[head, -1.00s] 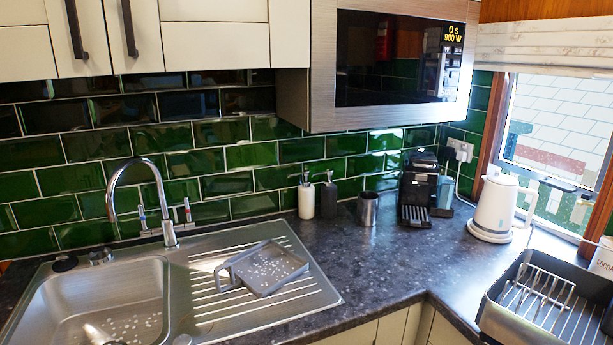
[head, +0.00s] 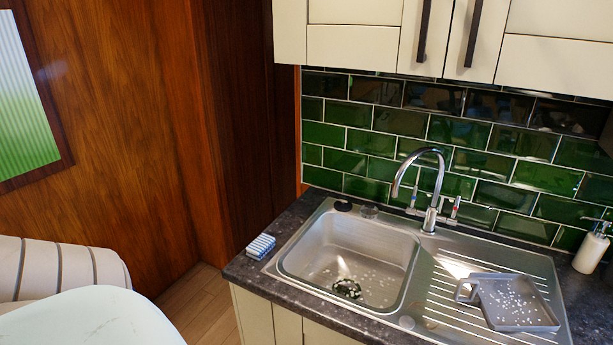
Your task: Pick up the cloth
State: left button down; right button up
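A small folded cloth (head: 261,247) with blue and white stripes lies on the dark worktop. It is at the worktop's left end, just left of the sink (head: 350,262). Nothing lies on top of it. Neither of my grippers shows in the head view.
A grey tray with a handle (head: 512,301) and pale crumbs lies on the ribbed drainer. A chrome tap (head: 431,190) rises behind the sink. A white soap dispenser (head: 592,247) stands at the right.

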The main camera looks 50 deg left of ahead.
aim_at(261, 246)
jog(key=u, duration=1.9)
